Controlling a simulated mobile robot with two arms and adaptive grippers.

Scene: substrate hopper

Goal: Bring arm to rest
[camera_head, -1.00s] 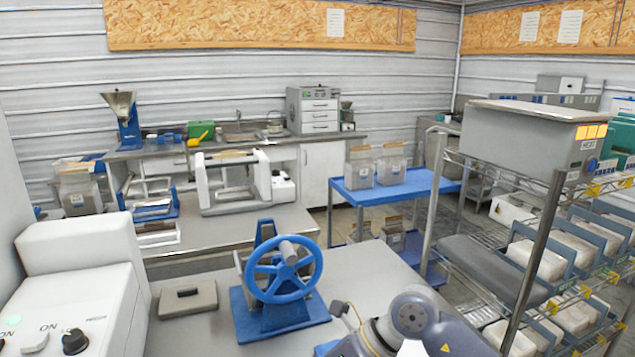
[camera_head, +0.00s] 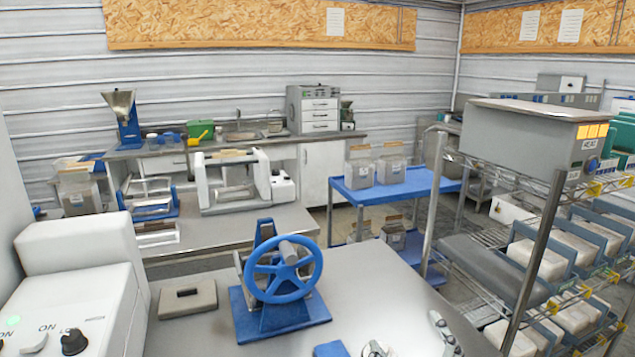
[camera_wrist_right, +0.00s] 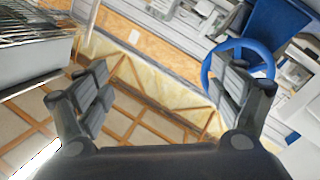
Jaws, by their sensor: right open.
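My right gripper (camera_head: 410,338) shows only in part at the bottom edge of the head view, over the front of the near grey table (camera_head: 375,290). In the right wrist view its two fingers (camera_wrist_right: 162,92) stand wide apart with nothing between them. The blue handwheel (camera_head: 284,270) on its blue base stands on the table to the left of this gripper. It also shows in the wrist view (camera_wrist_right: 211,64), behind the right finger. Most of my right arm is out of the head view. My left gripper is not in view.
A wire shelf rack (camera_head: 540,245) with pale blocks stands close on the right. A white machine (camera_head: 75,285) with knobs is at the near left. A blue cart (camera_head: 395,188) stands behind. The table's right part is mostly clear.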

